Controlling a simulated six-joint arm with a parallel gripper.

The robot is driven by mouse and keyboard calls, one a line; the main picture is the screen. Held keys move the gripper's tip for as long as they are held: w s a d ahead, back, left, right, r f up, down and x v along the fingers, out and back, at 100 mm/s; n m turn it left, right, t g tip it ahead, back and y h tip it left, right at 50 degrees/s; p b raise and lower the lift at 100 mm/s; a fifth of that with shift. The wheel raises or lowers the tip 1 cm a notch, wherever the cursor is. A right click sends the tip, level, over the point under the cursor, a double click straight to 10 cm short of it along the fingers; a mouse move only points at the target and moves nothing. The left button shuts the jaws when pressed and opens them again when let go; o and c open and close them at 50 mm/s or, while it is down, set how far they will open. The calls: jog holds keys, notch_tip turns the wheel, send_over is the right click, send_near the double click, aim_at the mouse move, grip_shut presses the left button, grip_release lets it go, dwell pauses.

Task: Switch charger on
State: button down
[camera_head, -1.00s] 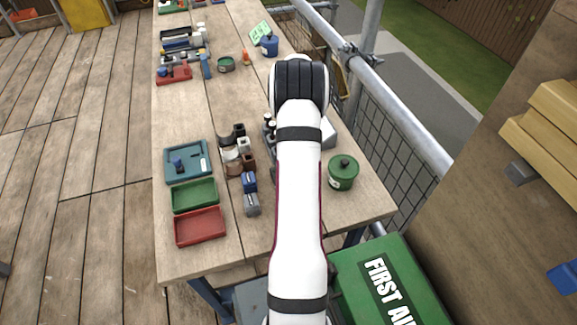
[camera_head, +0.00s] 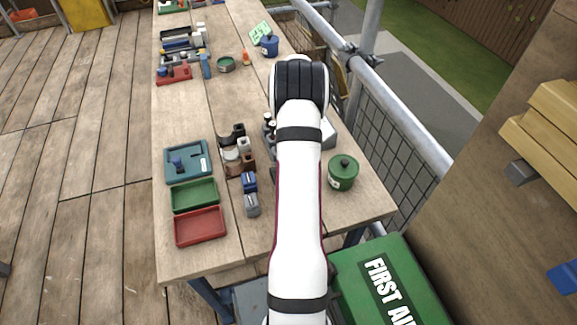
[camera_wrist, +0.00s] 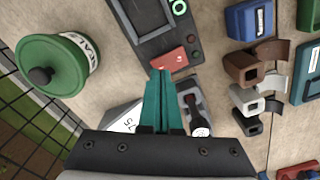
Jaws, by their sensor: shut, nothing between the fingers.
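The dark grey charger (camera_wrist: 150,20) lies on the bench at the top of the wrist view, with a red switch (camera_wrist: 185,57) at its near end and a green ring mark near the top edge. My gripper (camera_wrist: 163,74) has teal fingers pressed together with nothing between them. Its tips overlap the lower left edge of the red switch in the picture; I cannot tell whether they touch it. Whether the switch is on or off is not clear. In the head view my arm hides the charger and the gripper.
A green sealant tin (camera_wrist: 55,65) stands left of the fingers. A grey device with a black knob (camera_wrist: 198,115) is close on the right. Brown, grey and blue blocks (camera_wrist: 245,68) lie further right. In the head view, red (camera_head: 200,240) and green trays sit left; mesh railing borders the bench.

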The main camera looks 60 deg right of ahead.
jog(key=shift+f, duration=1)
dwell(0.3)
jog(key=shift+r, duration=3.5)
